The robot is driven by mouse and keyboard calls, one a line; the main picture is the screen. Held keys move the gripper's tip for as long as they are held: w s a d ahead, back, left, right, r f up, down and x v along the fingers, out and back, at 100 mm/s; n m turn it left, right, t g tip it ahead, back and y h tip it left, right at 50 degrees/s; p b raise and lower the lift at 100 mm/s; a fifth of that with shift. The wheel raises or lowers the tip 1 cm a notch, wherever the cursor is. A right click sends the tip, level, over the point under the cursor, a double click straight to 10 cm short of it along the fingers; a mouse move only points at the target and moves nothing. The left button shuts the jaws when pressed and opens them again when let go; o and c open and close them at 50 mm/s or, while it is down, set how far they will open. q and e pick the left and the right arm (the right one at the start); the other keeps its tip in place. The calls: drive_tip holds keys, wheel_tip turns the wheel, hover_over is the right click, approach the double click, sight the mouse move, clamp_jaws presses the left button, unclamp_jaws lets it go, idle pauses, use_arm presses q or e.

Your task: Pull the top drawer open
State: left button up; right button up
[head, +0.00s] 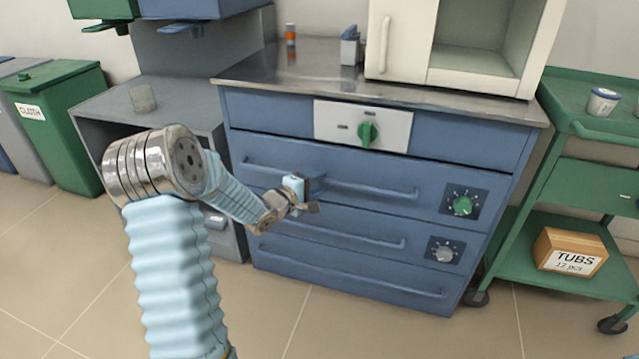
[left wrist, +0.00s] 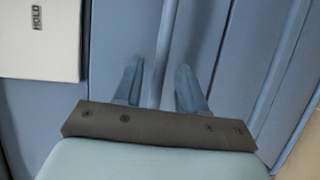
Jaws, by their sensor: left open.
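The blue cabinet has several stacked fronts. The top drawer (head: 380,175) lies below the white control panel and has a long blue bar handle (head: 375,189), with a green-knobbed dial at its right. The drawer looks shut. My left gripper (head: 316,186) is at the middle of this handle and hides part of it. In the left wrist view, the open left gripper (left wrist: 159,88) has one finger on each side of the handle bar (left wrist: 158,62), with gaps visible beside the bar. I cannot tell how deep the bar sits between the fingers. My right gripper is not in view.
Two lower drawers with bar handles (head: 350,273) sit below. A white control panel (head: 385,125) with a green knob is above. A cream furnace (head: 480,85) stands on the metal top. A green cart (head: 570,265) stands close at right. Floor in front is clear.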

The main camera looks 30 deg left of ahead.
use_arm(q)
drive_tip(key=shift+w+d+f, duration=0.1)
drive_tip(key=shift+w, duration=0.45)
clamp_jaws()
